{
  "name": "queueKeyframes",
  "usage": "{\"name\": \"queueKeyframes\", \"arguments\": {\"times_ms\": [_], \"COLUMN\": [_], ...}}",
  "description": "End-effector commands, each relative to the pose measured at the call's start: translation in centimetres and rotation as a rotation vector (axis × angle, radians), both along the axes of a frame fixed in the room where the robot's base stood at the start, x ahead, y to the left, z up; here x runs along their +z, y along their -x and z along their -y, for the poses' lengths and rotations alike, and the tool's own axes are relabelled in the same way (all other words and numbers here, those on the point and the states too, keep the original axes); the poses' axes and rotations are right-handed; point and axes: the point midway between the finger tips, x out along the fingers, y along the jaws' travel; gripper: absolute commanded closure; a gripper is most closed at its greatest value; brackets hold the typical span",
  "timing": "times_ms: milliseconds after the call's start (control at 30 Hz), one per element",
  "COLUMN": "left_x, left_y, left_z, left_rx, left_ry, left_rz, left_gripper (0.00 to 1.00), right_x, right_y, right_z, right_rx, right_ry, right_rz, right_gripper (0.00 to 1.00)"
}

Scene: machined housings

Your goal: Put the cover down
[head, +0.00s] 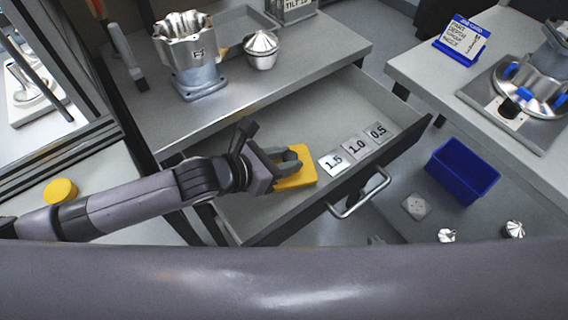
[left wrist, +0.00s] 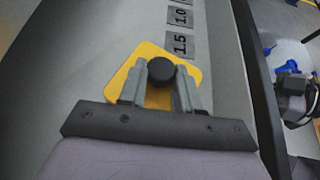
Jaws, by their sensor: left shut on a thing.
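The cover is a yellow plate (head: 298,168) with rounded corners and a black knob, which shows in the left wrist view (left wrist: 161,71). My left gripper (head: 287,163) is shut on the knob, with its fingers on either side. The cover is over the open drawer (head: 262,208), left of the labelled plates. I cannot tell whether it touches the drawer floor or hangs just above it. In the left wrist view my left gripper (left wrist: 160,85) hides part of the plate. My right gripper is not visible.
Grey plates marked 1.5, 1.0 and 0.5 (head: 357,148) lie in a row in the drawer. A metal housing (head: 187,58) and a silver part (head: 261,48) stand on the bench above. A blue bin (head: 462,170) is at right. A yellow round piece (head: 60,190) is at left.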

Motion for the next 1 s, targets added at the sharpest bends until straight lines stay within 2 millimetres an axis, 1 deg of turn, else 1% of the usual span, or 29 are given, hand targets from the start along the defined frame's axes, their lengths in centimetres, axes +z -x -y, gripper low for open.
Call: {"name": "queueKeyframes", "arguments": {"times_ms": [33,133,400,533,567,600,633,867,1000], "left_x": [-0.9,-1.8,-1.9,-2.3,-2.3,-2.2,-2.3,-2.3,-1.8], "left_y": [0.0,0.0,0.0,0.0,0.0,0.0,0.0,0.0,0.0], "left_z": [0.0,0.1,0.0,0.0,0.0,0.0,0.0,0.0,0.0], "left_rx": [0.001,0.000,0.000,0.000,0.001,0.001,0.001,0.001,0.000], "left_ry": [0.001,0.002,0.001,0.000,0.001,0.001,0.000,0.000,-0.001], "left_rz": [-0.003,0.000,0.002,0.001,0.001,0.001,0.000,0.000,0.001], "left_gripper": [1.00,1.00,1.00,1.00,0.61,0.48,0.42,0.42,0.42], "right_x": [-0.2,-0.2,-0.2,-0.4,-0.4,-0.4,-0.4,-0.3,-0.1], "right_y": [0.0,0.0,0.0,0.0,0.0,0.0,0.0,0.0,0.0], "right_z": [0.0,0.0,0.0,0.0,0.0,0.0,0.0,0.0,0.0], "right_rx": [0.000,0.000,0.000,0.000,0.000,0.000,0.000,0.000,0.000], "right_ry": [0.000,0.000,0.000,0.000,0.000,0.000,0.000,0.000,0.000], "right_rz": [0.000,0.000,-0.001,-0.001,-0.001,-0.001,-0.001,0.000,0.000], "right_gripper": [1.00,1.00,1.00,1.00,1.00,1.00,1.00,1.00,1.00]}}
